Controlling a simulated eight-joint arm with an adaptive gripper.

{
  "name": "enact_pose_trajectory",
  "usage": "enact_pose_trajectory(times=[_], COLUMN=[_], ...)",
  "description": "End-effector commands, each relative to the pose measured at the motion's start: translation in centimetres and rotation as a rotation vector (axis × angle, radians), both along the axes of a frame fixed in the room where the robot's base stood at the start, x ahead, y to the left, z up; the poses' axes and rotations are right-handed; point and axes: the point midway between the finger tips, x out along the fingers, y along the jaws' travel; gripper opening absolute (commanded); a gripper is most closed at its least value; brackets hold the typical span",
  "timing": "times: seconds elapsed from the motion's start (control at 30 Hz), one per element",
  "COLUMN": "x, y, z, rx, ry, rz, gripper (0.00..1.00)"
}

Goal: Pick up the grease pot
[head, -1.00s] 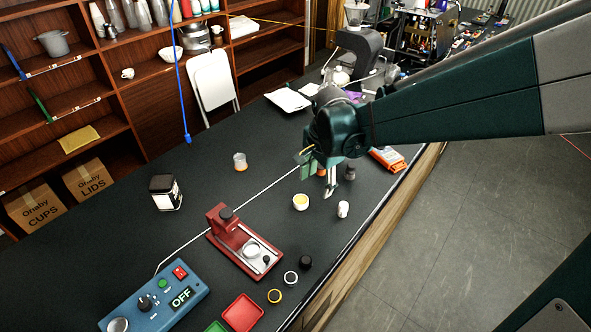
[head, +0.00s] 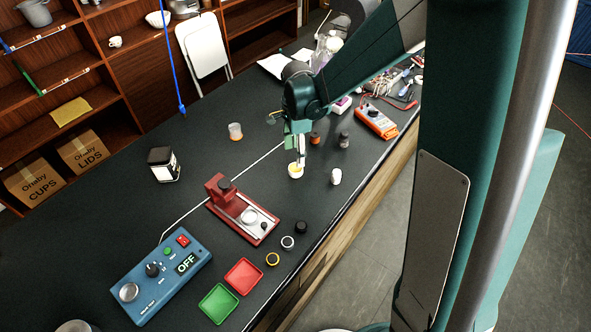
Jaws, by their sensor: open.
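The grease pot, which I take to be the small white pot with yellow contents (head: 295,172), stands upright on the dark bench in the head view. My gripper (head: 300,161) points down right at the pot, its fingertips overlapping the pot's far right rim in the picture. The jaws are open. I cannot tell whether a finger touches the pot or is just above it.
A white cylinder (head: 335,177) stands close to the right of the pot. A dark jar (head: 344,139) and a brown jar (head: 315,139) stand behind. A red press stand (head: 240,213) is at front left. An orange meter (head: 375,121) lies at the right edge.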

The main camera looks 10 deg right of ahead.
Motion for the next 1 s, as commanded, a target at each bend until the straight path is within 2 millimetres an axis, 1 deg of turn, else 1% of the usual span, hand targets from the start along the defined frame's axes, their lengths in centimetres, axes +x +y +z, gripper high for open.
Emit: enact_pose_trajectory(times=[0.33, 0.7, 1.0], x=[0.0, 0.0, 0.0], y=[0.0, 0.0, 0.0], z=[-0.2, -2.4, -2.6], rx=[0.000, 0.000, 0.000], ry=[0.000, 0.000, 0.000], rz=[0.000, 0.001, 0.001], gripper=[0.50, 0.50, 0.50])
